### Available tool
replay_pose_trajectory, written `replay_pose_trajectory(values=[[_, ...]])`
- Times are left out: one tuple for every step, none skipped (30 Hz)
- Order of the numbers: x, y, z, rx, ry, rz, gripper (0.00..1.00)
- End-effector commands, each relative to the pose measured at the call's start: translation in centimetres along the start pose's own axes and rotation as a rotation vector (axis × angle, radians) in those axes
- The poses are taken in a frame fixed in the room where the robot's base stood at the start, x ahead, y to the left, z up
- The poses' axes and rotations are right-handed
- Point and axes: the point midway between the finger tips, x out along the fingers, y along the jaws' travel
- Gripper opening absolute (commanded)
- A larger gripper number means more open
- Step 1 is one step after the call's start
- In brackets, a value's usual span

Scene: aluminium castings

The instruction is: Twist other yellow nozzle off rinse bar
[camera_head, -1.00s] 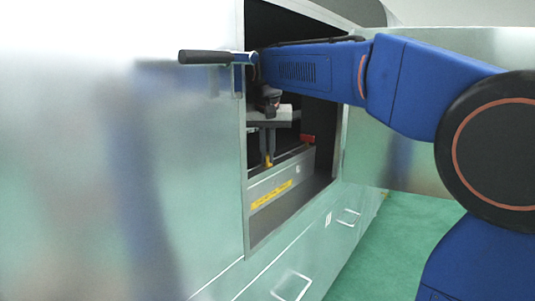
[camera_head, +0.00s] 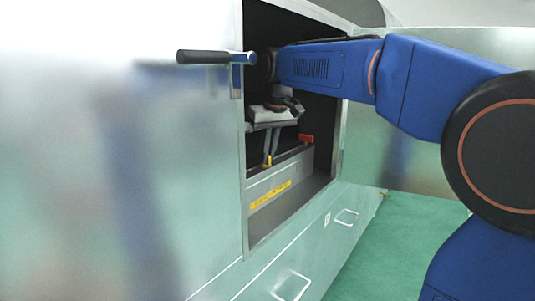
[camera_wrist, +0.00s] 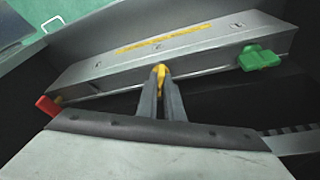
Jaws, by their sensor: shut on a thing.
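The rinse bar is a long grey metal bar (camera_wrist: 100,69) with a yellow label strip, inside the open machine; it also shows in the head view (camera_head: 265,192). A small yellow nozzle (camera_wrist: 161,70) sits at the middle of the bar's near lower edge. My gripper (camera_wrist: 160,82) is shut on this yellow nozzle, with one grey finger on each side. The fingers hide most of it. In the head view my gripper (camera_head: 268,158) reaches down to the nozzle at the bar. Whether the nozzle is still seated cannot be told.
A red nozzle (camera_wrist: 47,105) is at the bar's left end and a green winged one (camera_wrist: 261,57) near its right end in the wrist view. The opening's metal frame (camera_head: 243,150) and open door (camera_head: 400,160) are close around my arm. A black handle (camera_head: 203,57) sticks out left.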

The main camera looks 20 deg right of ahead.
Motion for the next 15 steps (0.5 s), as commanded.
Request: replay_pose_trajectory(values=[[0.25, -0.01, 0.1, 0.0, -0.006, 0.0, 0.0], [0.25, -0.01, 0.1, 0.0, -0.006, 0.0, 0.0], [0.25, 0.0, 0.1, -0.001, -0.006, -0.001, 0.0], [0.25, 0.01, 0.1, -0.005, -0.006, -0.002, 0.0], [0.25, 0.03, 0.1, -0.013, -0.006, -0.004, 0.0], [0.25, 0.06, 0.1, -0.029, -0.007, -0.009, 0.0], [0.25, 0.09, 0.09, -0.047, -0.007, -0.015, 0.0], [0.25, 0.11, 0.09, -0.068, -0.007, -0.022, 0.0], [0.25, 0.16, 0.08, -0.099, -0.006, -0.032, 0.0], [0.25, 0.21, 0.07, -0.123, -0.006, -0.039, 0.0], [0.25, 0.22, 0.07, -0.147, -0.007, -0.047, 0.0], [0.24, 0.22, 0.06, -0.179, -0.007, -0.058, 0.0], [0.24, 0.24, 0.06, -0.204, -0.006, -0.065, 0.0], [0.23, 0.25, 0.06, -0.228, -0.006, -0.072, 0.0], [0.24, 0.26, 0.04, -0.261, -0.006, -0.083, 0.0]])
